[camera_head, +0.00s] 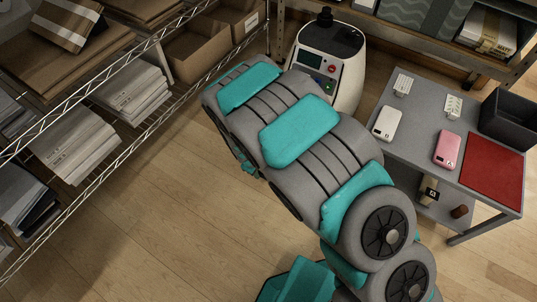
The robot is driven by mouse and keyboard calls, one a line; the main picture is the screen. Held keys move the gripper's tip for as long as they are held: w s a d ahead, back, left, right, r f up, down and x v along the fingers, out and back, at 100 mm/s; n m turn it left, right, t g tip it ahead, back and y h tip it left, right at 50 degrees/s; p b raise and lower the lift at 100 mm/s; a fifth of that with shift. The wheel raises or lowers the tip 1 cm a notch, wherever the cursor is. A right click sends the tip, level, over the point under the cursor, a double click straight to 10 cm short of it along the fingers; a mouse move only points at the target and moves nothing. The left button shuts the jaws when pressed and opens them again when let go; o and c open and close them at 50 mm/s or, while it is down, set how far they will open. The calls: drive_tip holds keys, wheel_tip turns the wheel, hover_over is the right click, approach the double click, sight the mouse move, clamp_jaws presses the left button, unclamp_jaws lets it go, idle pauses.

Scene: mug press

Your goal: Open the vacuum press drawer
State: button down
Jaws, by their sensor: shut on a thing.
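The vacuum press (347,82) is a white rounded machine with a black top, a small display and red and green buttons. It stands on the floor at the top middle, between the shelving and the grey table. My grey and teal arm reaches up from the bottom and covers the press's lower front. The drawer is hidden from this view. My gripper is also hidden behind the arm, so its hold on anything does not show.
Wire shelving (100,115) with paper and boxes lines the left. Wooden floor (150,220) is clear at lower left.

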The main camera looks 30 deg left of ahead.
drive_tip(key=shift+s+a, duration=0.2)
drive_tip(key=shift+s, duration=1.85)
drive_tip(key=c, duration=0.8)
unclamp_jaws()
drive_tip(key=shift+r, duration=0.1)
wheel_tip(320, 180, up, 7)
drive_tip(key=s, duration=0.1)
drive_tip(key=shift+s+r, duration=0.2)
drive_tip(key=shift+s, duration=0.05)
